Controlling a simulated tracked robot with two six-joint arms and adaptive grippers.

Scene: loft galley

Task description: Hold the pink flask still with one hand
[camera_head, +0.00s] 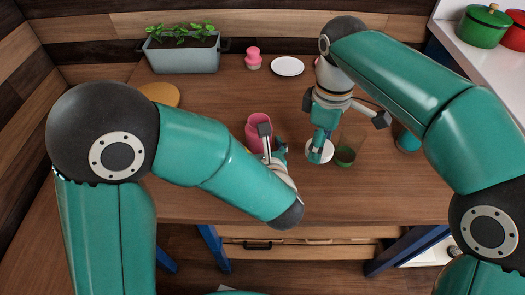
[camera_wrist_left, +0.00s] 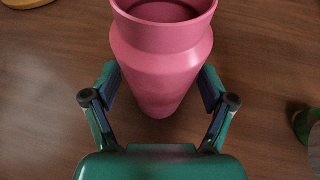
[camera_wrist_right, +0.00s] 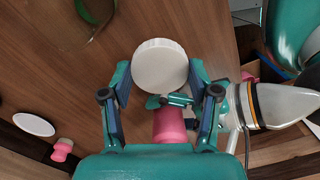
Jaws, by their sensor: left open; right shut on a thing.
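The pink flask (camera_head: 257,131) stands upright on the wooden table. In the left wrist view the flask (camera_wrist_left: 165,55) rises between the spread fingers of my left gripper (camera_wrist_left: 159,82). These fingers are open, one on each side of it; whether either touches is not clear. In the head view my left gripper (camera_head: 273,142) partly covers the flask. My right gripper (camera_wrist_right: 160,72) is shut on a white round-topped thing (camera_wrist_right: 159,64), to the right of the flask in the head view. In the right wrist view the flask (camera_wrist_right: 170,126) shows partly behind the fingers.
A clear glass with green contents (camera_head: 345,155) stands just right of the white thing. A small pink bottle (camera_head: 253,60), a white plate (camera_head: 287,66), a planter (camera_head: 183,52) and a round wooden board (camera_head: 160,94) are farther back. The table between them is clear.

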